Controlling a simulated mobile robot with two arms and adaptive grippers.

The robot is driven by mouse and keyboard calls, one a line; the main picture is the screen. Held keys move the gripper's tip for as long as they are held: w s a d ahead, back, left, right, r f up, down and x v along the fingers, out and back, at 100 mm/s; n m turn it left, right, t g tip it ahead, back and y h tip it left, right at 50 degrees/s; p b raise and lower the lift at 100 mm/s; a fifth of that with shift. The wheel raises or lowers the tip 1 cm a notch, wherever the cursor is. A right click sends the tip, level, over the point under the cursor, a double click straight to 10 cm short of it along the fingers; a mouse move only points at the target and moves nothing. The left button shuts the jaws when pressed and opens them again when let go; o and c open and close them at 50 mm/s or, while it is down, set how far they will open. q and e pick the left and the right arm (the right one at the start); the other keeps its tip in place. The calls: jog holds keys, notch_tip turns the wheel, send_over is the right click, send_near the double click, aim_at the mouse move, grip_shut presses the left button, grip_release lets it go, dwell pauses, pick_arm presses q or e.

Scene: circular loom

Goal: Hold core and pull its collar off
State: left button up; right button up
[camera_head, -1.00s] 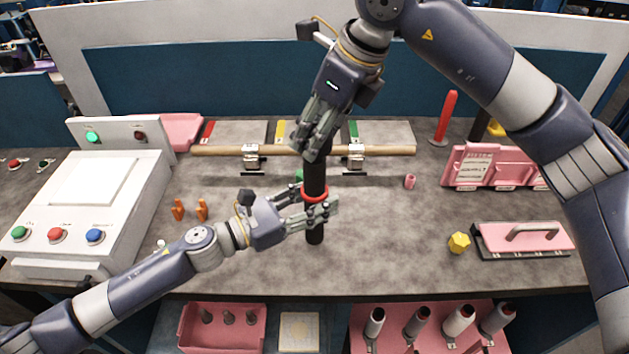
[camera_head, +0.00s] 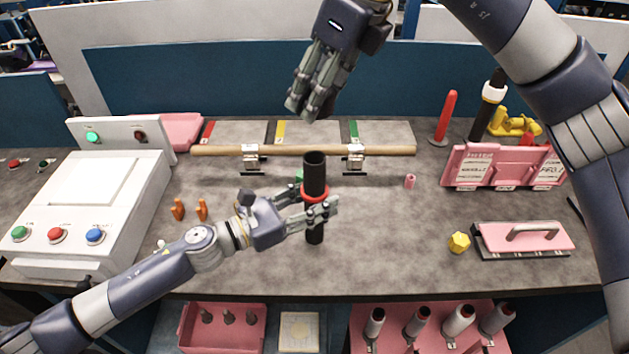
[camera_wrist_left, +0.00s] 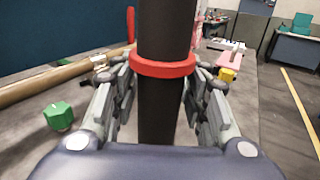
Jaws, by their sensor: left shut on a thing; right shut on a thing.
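The core (camera_head: 315,172) is a black upright tube with a red ring (camera_head: 315,193) around its middle; its open top end shows. My left gripper (camera_head: 318,212) is shut on the core just below the red ring. In the left wrist view the core (camera_wrist_left: 160,110) stands between my left fingers (camera_wrist_left: 160,98), with the red ring (camera_wrist_left: 162,67) above them. My right gripper (camera_head: 307,112) is above and apart from the core's top. It is shut on a dark piece (camera_head: 328,104), probably the collar, mostly hidden behind the fingers.
A wooden bar (camera_head: 300,151) in metal clamps lies behind the core. A green block (camera_wrist_left: 59,116) is on the table near it. A yellow nut (camera_head: 459,242) and a pink handled box (camera_head: 525,240) lie at right. A control console (camera_head: 85,200) stands at left.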

notch_tip(320, 180, up, 8)
dwell(1.0)
dwell(0.5)
pick_arm(q)
jog(key=o, duration=1.2)
jog(key=shift+a, duration=0.15)
jog(key=v, duration=1.1)
jog(key=shift+s+a, duration=0.25)
jog(key=shift+a, duration=0.1)
